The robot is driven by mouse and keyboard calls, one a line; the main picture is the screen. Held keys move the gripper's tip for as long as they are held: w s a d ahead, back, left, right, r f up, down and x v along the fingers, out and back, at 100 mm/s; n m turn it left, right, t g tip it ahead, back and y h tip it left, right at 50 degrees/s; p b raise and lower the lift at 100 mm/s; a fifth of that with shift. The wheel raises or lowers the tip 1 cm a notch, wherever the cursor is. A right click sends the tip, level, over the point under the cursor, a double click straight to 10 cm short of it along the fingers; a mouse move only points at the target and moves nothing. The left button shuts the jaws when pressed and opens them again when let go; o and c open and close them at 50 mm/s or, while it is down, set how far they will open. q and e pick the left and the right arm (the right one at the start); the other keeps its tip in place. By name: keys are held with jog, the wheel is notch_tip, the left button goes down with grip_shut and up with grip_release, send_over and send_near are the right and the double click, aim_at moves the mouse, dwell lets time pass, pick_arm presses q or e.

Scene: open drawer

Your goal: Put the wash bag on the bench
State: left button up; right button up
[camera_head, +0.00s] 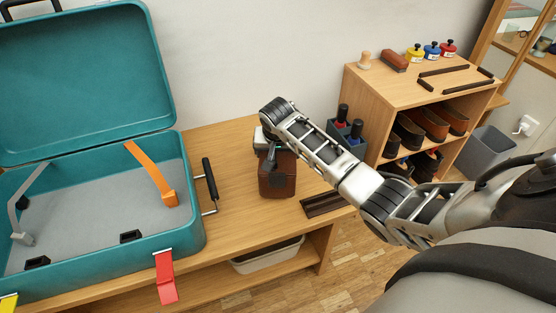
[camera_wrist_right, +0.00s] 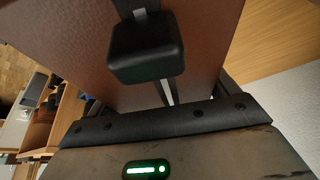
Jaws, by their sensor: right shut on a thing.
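The brown wash bag (camera_head: 278,181) is upright at the bench (camera_head: 236,238), right of the teal suitcase. I cannot tell whether its base touches the bench top. My right gripper (camera_head: 271,157) comes down from above and is shut on the bag's top, partly hiding it. In the right wrist view the bag's brown side (camera_wrist_right: 75,45) fills much of the picture, with a dark gripper finger (camera_wrist_right: 147,50) in front of it. My left gripper is in neither view.
The open teal suitcase (camera_head: 188,243) takes up the bench's left side. A wooden shoe shelf (camera_head: 372,92) stands at right.

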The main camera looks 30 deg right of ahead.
notch_tip(320, 180, down, 2)
jog(key=shift+f, duration=0.1)
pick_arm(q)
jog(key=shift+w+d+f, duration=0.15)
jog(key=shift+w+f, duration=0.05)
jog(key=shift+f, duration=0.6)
pick_arm(e)
jog(key=shift+a, duration=0.1)
jog(key=o, duration=1)
jog(key=shift+f, duration=0.1)
jog(key=shift+o, duration=0.2)
jog(key=p+v, duration=0.4)
jog(key=v, duration=0.7)
jog(key=shift+r, duration=0.4)
jog(key=shift+s+r, duration=0.15)
jog(key=shift+r, duration=0.1)
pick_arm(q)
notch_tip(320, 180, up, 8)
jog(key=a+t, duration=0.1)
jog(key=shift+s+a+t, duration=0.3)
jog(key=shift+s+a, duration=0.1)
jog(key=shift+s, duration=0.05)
